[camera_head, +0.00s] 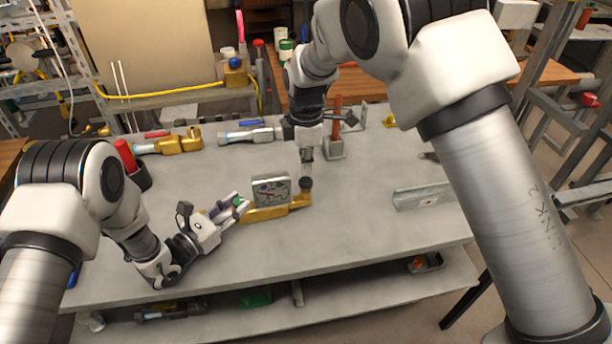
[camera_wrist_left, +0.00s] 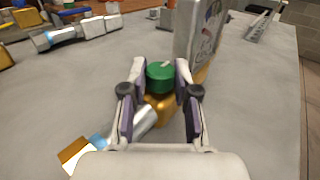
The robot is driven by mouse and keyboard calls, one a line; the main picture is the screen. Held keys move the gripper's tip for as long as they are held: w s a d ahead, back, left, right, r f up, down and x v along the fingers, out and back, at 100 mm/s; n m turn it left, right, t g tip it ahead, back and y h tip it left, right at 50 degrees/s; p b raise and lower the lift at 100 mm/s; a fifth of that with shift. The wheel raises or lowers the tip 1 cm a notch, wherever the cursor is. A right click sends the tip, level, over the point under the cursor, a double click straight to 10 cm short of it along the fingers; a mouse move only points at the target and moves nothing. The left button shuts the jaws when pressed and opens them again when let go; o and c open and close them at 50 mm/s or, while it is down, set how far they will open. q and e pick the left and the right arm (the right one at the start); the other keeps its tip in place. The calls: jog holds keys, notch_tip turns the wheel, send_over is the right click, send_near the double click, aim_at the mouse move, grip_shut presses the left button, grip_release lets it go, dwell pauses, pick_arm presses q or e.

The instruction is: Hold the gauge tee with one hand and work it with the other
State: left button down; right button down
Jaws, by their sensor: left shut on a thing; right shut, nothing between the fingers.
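The gauge tee is a brass body (camera_head: 265,214) with a square grey gauge (camera_head: 271,190) upright on it, lying on the grey bench. It has a green knob (camera_wrist_left: 160,75) at its left end and a dark round cap (camera_head: 306,184) at its right end. My left gripper (camera_head: 236,205) comes in from the left and is shut on the tee's left end; its fingers (camera_wrist_left: 160,90) flank the green knob and brass. Whether knob or brass bears the grip is unclear. My right gripper (camera_head: 306,157) points down, shut and empty, just above the dark cap; contact cannot be told.
Brass fittings (camera_head: 180,142), a silver fitting (camera_head: 252,133) and a holder with an orange-brown rod (camera_head: 336,120) stand behind. A metal bracket (camera_head: 422,196) lies right. The front bench is mostly clear.

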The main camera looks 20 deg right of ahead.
aim_at(306, 181)
notch_tip(306, 181, up, 9)
dwell(2.2)
notch_tip(306, 181, up, 2)
jog(key=shift+s+r, duration=0.1)
jog(key=shift+r, duration=0.15)
notch_tip(306, 181, down, 14)
jog(key=shift+f, duration=0.1)
dwell(0.4)
jog(key=shift+f, duration=0.1)
